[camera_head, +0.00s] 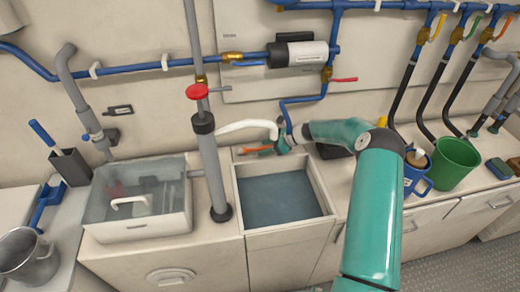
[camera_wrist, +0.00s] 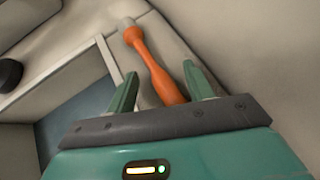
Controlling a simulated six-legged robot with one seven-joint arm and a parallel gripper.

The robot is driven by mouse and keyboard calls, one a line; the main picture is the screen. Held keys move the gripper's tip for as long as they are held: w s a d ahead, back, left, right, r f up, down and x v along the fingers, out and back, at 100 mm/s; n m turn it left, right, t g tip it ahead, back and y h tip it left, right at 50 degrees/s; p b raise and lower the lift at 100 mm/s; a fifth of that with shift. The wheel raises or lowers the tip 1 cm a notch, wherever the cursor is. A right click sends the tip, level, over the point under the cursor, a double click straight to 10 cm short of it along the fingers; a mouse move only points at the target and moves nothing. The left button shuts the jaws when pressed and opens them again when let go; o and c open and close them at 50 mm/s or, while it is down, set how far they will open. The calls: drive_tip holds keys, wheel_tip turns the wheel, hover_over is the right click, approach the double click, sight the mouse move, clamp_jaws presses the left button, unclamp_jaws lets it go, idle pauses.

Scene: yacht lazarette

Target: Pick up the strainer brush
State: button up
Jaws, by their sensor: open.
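The strainer brush (camera_wrist: 152,60), a slim orange handle with a pale end, lies on the counter ledge behind the sink basin. In the head view its orange handle (camera_head: 256,149) shows just left of my gripper (camera_head: 282,142). In the wrist view my gripper (camera_wrist: 160,74) is open, with one green finger on each side of the handle's near part. I cannot tell whether either finger touches it. The near end of the brush is hidden behind the gripper body.
The open sink basin (camera_head: 278,198) lies just in front of the ledge. A white curved spout (camera_head: 245,126) and a grey standpipe (camera_head: 212,165) stand to the left. Blue pipes (camera_head: 300,101) run along the wall behind. A blue mug (camera_head: 416,177) and green bucket (camera_head: 454,163) stand to the right.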

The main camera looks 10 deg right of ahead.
clamp_jaws()
idle(0.5)
